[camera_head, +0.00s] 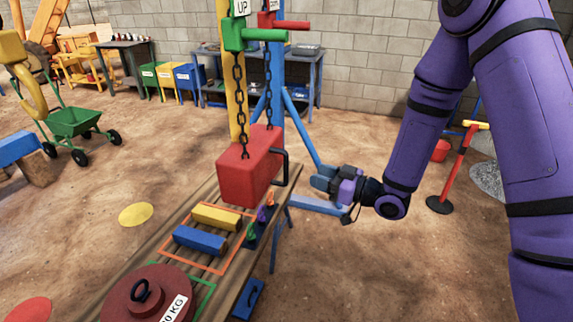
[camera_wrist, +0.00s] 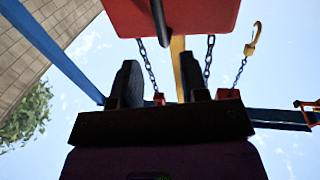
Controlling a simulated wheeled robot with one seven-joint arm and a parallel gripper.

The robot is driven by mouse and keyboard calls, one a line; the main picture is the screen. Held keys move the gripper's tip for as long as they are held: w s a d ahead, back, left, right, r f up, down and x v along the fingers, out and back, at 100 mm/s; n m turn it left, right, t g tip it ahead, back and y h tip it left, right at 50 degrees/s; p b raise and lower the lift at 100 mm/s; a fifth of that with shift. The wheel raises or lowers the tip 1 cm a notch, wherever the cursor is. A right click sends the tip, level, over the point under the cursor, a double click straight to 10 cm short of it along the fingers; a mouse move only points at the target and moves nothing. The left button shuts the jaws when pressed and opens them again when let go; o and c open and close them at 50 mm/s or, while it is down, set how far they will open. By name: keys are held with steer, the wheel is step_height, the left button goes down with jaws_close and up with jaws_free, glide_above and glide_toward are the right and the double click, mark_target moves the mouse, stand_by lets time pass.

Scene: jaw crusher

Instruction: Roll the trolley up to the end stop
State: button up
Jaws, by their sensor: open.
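A red box (camera_head: 250,165) with a black side handle (camera_head: 284,165) shows in the head view above the plank table, with chains over it. I cannot tell whether this box is the trolley; no end stop can be made out. My gripper (camera_head: 320,181) is to the right of the handle, apparently apart from it. In the wrist view my gripper (camera_wrist: 157,66) has its two dark fingers spread, with nothing clearly held. The red box (camera_wrist: 190,15) crosses the top of that view, with a dark rod in front of it. Chains hang beyond the fingers.
Green UP (camera_head: 252,35) and red DOWN (camera_head: 290,25) handles are above the box, by yellow and blue posts. The table bears a yellow block (camera_head: 217,217), a blue block (camera_head: 199,240) and a red weight (camera_head: 150,295). A red barrier post (camera_head: 460,165) stands right.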

glide_above(286, 183)
steer(key=shift+w, duration=0.45)
jaws_close()
